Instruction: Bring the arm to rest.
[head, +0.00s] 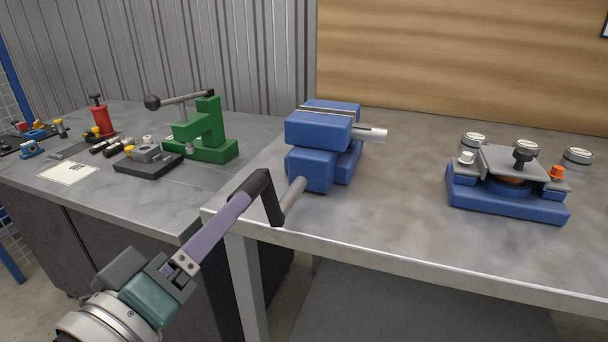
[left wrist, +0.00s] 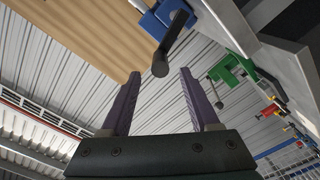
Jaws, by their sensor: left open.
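My left gripper (head: 243,200) reaches up from the lower left in the head view, in front of the near corner of the right bench. In the left wrist view its two purple fingers (left wrist: 159,74) stand apart with nothing gripped. The black crank handle (head: 266,197) of a blue vise (head: 318,130) is at the fingertips in the head view. In the left wrist view the handle (left wrist: 161,62) ends between the two tips; whether it touches them I cannot tell. My right gripper is not in view.
The right bench (head: 400,215) also carries a blue fixture (head: 508,204) with a grey plate and knobs. The left bench (head: 125,199) holds a green press (head: 210,135), a red bottle-like tool (head: 101,120), a white card (head: 69,173) and small parts. The right bench's middle is clear.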

